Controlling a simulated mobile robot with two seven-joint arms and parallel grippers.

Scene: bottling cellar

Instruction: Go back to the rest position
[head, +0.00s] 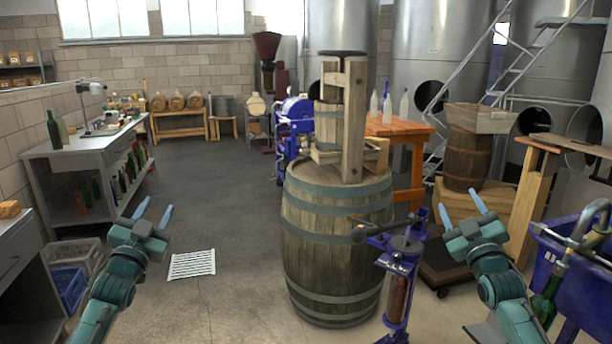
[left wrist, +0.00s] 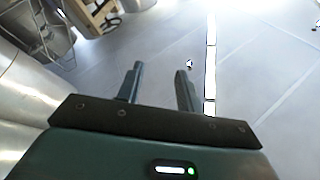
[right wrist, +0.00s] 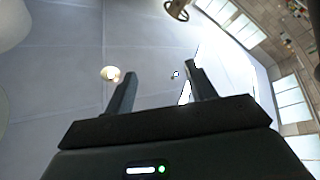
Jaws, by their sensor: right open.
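My left gripper (head: 154,213) is raised at the lower left of the head view, its two blue fingers apart and pointing up. Nothing is between the fingers, which also show apart in the left wrist view (left wrist: 158,85). My right gripper (head: 458,209) is raised at the lower right of the head view, its fingers spread and empty. In the right wrist view (right wrist: 160,82) those fingers stand apart against the ceiling. Neither gripper touches anything that I can see.
A large barrel (head: 335,245) with a wooden press (head: 345,120) on top stands ahead between my arms. A blue corking stand (head: 400,270) is left of my right arm. A blue tub (head: 570,262) is at the right. A white floor grate (head: 192,264) lies on open floor at the left.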

